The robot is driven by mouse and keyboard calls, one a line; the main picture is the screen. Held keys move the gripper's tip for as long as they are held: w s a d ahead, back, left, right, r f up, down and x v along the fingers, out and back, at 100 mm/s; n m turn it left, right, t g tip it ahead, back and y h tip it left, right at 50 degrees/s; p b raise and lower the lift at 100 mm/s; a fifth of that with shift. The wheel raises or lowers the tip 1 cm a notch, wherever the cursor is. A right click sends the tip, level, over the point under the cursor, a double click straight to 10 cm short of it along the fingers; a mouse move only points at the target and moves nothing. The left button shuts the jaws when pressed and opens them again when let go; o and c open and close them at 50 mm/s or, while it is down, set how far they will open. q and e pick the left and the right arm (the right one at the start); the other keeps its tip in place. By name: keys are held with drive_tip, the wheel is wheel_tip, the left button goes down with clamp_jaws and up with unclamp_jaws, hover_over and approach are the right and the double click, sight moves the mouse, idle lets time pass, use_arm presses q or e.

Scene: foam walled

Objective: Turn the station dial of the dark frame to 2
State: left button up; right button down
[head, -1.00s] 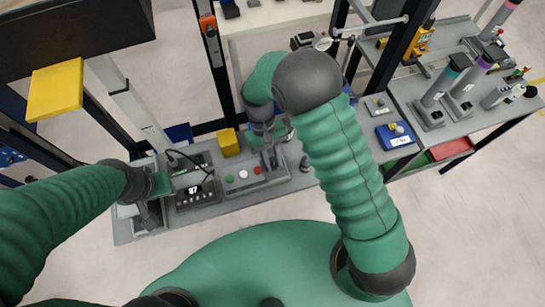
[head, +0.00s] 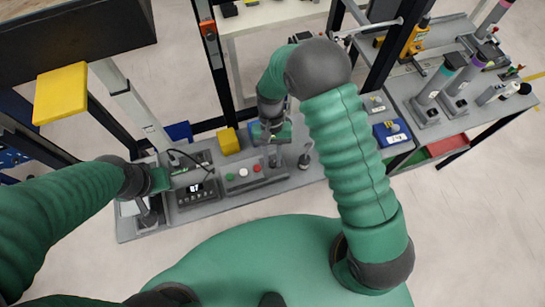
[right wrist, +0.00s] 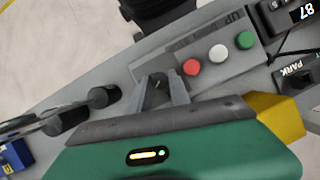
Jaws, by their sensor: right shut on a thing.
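The grey control box (head: 245,180) on the bench has green, white and red buttons; it also shows in the right wrist view (right wrist: 218,52). My right gripper (right wrist: 160,88) is over the end of this box beside the red button, shut on a small part there. That part is mostly hidden between the fingers, and I cannot tell its setting. The right gripper also shows in the head view (head: 275,160). A black knob (right wrist: 287,82) sits by a PARK label. Dark frame posts (head: 212,65) stand behind the bench. My left gripper (head: 148,212) is at the bench's left end; its jaws are unclear.
A display unit (head: 196,192) reading 87 stands left of the box. A yellow block (head: 228,141) is behind it, and a dark upright knob (head: 304,160) stands to its right. A side bench (head: 450,120) at the right is crowded. The floor in front is clear.

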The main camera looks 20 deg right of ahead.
drive_tip(key=shift+w+r, duration=0.1)
drive_tip(key=shift+w, duration=0.2)
drive_tip(key=c, duration=1.2)
unclamp_jaws()
drive_tip(key=shift+s, duration=0.1)
drive_tip(key=v, duration=1.6)
drive_tip(key=shift+w+r+b, duration=0.2)
drive_tip(key=shift+r+b, duration=0.05)
drive_tip(key=shift+b, duration=0.15)
